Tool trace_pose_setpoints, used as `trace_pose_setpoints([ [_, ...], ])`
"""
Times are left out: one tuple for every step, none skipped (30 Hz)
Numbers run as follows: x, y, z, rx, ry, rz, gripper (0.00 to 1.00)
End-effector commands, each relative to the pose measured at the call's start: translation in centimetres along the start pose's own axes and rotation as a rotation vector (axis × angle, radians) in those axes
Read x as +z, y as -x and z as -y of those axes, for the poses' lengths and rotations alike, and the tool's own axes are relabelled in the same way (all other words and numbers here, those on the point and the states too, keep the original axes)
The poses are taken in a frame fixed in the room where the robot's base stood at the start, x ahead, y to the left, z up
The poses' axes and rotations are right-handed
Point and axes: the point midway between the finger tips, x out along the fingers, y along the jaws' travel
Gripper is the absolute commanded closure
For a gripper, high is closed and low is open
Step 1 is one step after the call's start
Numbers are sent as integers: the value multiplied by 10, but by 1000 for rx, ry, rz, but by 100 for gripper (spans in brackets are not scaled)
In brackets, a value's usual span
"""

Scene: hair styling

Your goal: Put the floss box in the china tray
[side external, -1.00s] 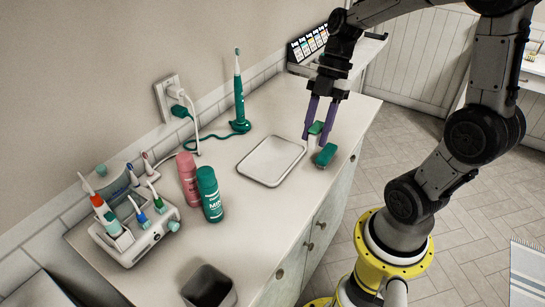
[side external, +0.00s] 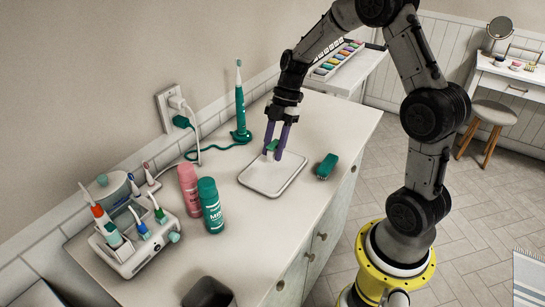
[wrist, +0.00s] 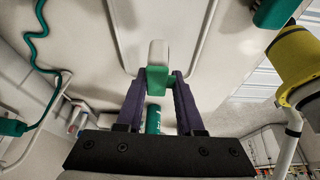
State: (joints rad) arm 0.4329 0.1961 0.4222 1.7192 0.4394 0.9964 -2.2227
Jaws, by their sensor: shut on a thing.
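The floss box (side external: 273,146), green and white, is between the two purple fingers of my gripper (side external: 272,155). My gripper is shut on it, and the box also shows between the fingertips in the wrist view (wrist: 157,66). The china tray (side external: 262,184) is a pale, shallow, rounded rectangle on the counter. The box and fingertips are over the tray's far part. In the wrist view, the tray (wrist: 128,35) lies beyond the fingers. I cannot tell whether the box touches it.
A green block-like item (side external: 327,166) lies right of the tray. A pink can (side external: 188,187) and a green can (side external: 211,205) stand left of it. A teal electric toothbrush (side external: 240,105) with a coiled cord stands behind. A toothbrush holder (side external: 135,245) is at left.

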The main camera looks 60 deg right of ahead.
Motion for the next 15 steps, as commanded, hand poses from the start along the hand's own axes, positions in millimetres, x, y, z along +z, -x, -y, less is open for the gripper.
trace_pose_setpoints([
  [1, -3, -2, -1, 0, -1, 100],
  [2, -5, -4, -2, 0, -1, 100],
  [4, -10, -4, -4, -1, -2, 100],
  [6, -14, -4, -4, -1, -2, 100],
  [8, -19, -3, -4, -2, -3, 100],
  [10, -24, -3, -4, -2, -3, 100],
  [12, -27, -3, -3, -2, -2, 100],
  [13, -30, -3, -3, -1, -2, 100],
  [14, -32, -4, -2, 0, -1, 100],
  [14, -32, -4, 0, 1, 0, 100],
  [14, -32, -4, 1, 1, 0, 100],
  [14, -32, -4, 1, 1, 0, 100],
  [14, -32, -4, 1, 1, 0, 100],
  [14, -32, -4, 1, 1, 0, 100],
  [14, -32, -4, 1, 1, 0, 100],
])
